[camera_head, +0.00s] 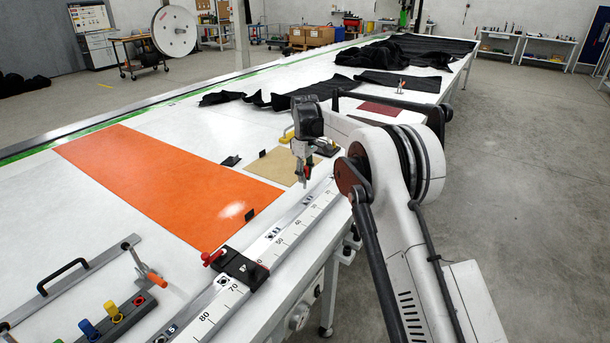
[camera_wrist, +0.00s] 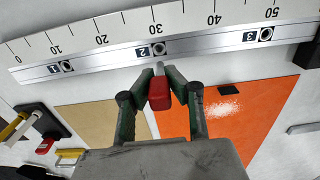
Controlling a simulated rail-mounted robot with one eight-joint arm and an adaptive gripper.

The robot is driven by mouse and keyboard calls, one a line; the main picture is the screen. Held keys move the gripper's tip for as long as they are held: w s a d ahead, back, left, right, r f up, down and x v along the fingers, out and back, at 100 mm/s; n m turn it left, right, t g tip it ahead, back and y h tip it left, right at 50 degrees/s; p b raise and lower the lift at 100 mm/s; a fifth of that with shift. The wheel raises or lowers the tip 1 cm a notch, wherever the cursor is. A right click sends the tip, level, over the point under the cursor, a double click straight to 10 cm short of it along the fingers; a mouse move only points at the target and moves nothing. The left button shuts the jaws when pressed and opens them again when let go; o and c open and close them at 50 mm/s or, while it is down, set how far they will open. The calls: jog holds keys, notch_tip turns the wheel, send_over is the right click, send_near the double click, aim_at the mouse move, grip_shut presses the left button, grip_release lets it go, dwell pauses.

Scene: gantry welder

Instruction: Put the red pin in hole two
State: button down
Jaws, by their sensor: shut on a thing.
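My gripper (camera_wrist: 160,98) is shut on the red pin (camera_wrist: 158,92), gripping its red head, with the metal shank pointing toward the rail. The numbered rail (camera_wrist: 200,45) carries holes marked 1, 2 and 3. Hole two (camera_wrist: 158,48) shows open beside its blue "2" label, just beyond the pin's tip in the wrist view. The pin looks apart from the hole, though the exact height cannot be told. In the head view my gripper (camera_head: 303,175) hangs over the table close to the rail (camera_head: 300,222), and the pin is small there.
A black stop block (camera_head: 240,268) with a red knob sits on the rail. An orange sheet (camera_head: 160,185) and a tan sheet (camera_head: 283,166) lie beside it. Colored pins stand in a block (camera_head: 118,318) at lower left. Black cloth (camera_head: 330,85) lies farther back.

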aim_at(305, 187)
jog(key=shift+f+b, duration=0.75)
jog(key=shift+f, duration=1.75)
jog(key=shift+f+b, duration=1.4)
jog(key=shift+f, duration=0.7)
jog(key=c, duration=1.7)
grip_release()
jog(key=shift+r, duration=0.1)
